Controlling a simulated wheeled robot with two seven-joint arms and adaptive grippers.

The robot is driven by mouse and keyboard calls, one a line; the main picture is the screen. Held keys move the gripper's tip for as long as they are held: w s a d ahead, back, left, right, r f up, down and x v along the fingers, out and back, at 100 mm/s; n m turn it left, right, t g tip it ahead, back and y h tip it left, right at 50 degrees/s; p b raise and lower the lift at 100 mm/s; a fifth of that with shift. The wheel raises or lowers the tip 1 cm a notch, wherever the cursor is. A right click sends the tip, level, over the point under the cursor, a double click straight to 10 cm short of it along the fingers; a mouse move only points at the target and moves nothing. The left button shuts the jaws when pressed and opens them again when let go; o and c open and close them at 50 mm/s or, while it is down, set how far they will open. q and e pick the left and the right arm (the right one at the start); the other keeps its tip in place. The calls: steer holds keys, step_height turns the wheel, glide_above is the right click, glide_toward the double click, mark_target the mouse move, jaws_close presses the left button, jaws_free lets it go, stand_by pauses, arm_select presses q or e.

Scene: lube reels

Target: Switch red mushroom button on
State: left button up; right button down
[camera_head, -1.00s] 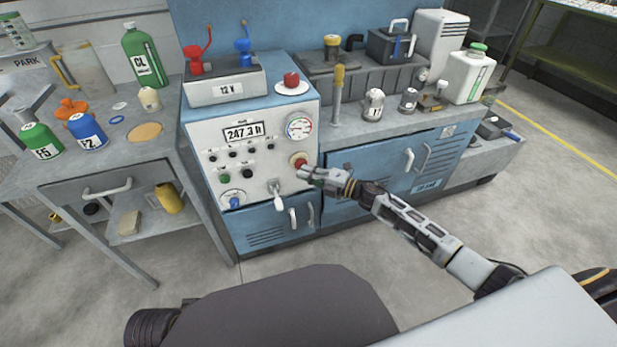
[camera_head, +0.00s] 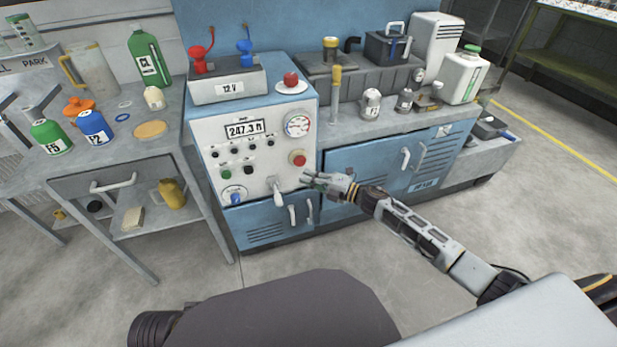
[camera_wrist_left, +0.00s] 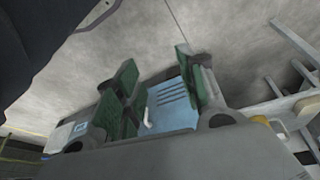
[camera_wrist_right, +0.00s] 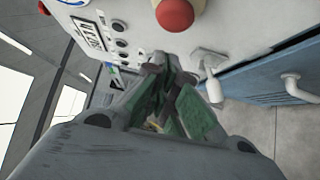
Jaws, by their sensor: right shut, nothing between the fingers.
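A red mushroom button (camera_head: 298,158) with a pale collar sits on the front panel of the blue and white cabinet (camera_head: 262,172). It also shows at the top of the right wrist view (camera_wrist_right: 175,14). A second red mushroom-shaped knob (camera_head: 290,79) stands on a white disc on the cabinet top. My right gripper (camera_head: 308,179) is shut and empty, just below and right of the front button, apart from it. Its green-padded fingers (camera_wrist_right: 160,62) lie together in the right wrist view. My left gripper (camera_wrist_left: 158,68) shows only in its own wrist view, fingers spread above the floor.
A white lever (camera_head: 277,191) and a blue knob (camera_head: 233,193) sit low on the panel. A gauge (camera_head: 298,125) is above the front button. Bottles and cans stand on the benches at both sides. The floor in front is clear.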

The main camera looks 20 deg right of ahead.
arm_select(q)
steer(key=f, duration=0.1)
steer(key=p, duration=0.1)
steer(key=f, duration=0.1)
steer(key=shift+a+f+g+p, duration=0.25)
steer(key=shift+f+g+p, duration=0.05)
steer(key=shift+p, duration=0.1)
arm_select(e)
steer(key=v, duration=1)
arm_select(q)
steer(key=shift+s+f, duration=0.1)
steer(key=shift+s, duration=0.05)
